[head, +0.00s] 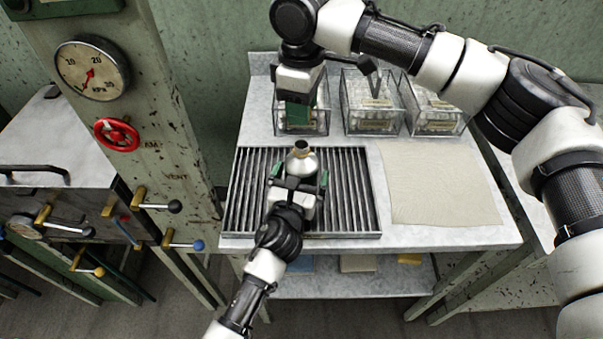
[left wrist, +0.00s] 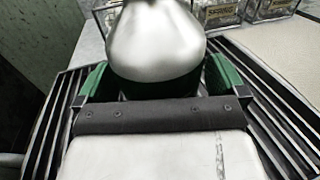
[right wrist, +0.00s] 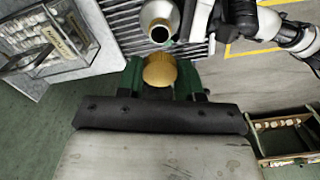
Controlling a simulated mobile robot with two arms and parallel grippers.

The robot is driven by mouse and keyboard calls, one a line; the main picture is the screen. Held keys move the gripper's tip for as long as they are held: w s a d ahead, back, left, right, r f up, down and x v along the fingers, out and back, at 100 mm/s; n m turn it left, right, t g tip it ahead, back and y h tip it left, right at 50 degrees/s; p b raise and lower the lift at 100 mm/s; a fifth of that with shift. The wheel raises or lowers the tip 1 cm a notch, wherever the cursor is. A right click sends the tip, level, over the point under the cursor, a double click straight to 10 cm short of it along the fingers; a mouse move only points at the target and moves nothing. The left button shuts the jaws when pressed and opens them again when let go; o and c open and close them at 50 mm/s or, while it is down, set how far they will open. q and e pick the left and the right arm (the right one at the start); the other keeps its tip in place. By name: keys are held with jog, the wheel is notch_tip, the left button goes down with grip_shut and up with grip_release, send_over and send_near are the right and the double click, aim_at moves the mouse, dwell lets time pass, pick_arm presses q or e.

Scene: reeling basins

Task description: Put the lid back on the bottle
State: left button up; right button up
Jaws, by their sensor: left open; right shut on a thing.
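The silver metal bottle (head: 302,163) stands upright on the slatted grate, its dark mouth open at the top. It also shows in the left wrist view (left wrist: 160,40) and the right wrist view (right wrist: 158,16). My left gripper (head: 299,178) is open, with one green finger on each side of the bottle; whether they touch it I cannot tell. My right gripper (head: 296,112) is shut on the round brass-coloured lid (right wrist: 160,70), held up and apart from the bottle, towards the back of the table. In the head view the lid is hidden by the gripper.
The grate (head: 362,195) lies in the grey table. Several clear bins (head: 372,110) stand along the back, one just behind my right gripper. A beige cloth (head: 437,185) lies at the right. A post with a gauge (head: 92,68) and red valve wheel (head: 117,134) stands left.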

pick_arm(q)
jog(key=c, duration=1.3)
pick_arm(e)
jog(key=shift+f, duration=2.45)
jog(key=shift+f, duration=0.9)
jog(key=shift+f, duration=0.55)
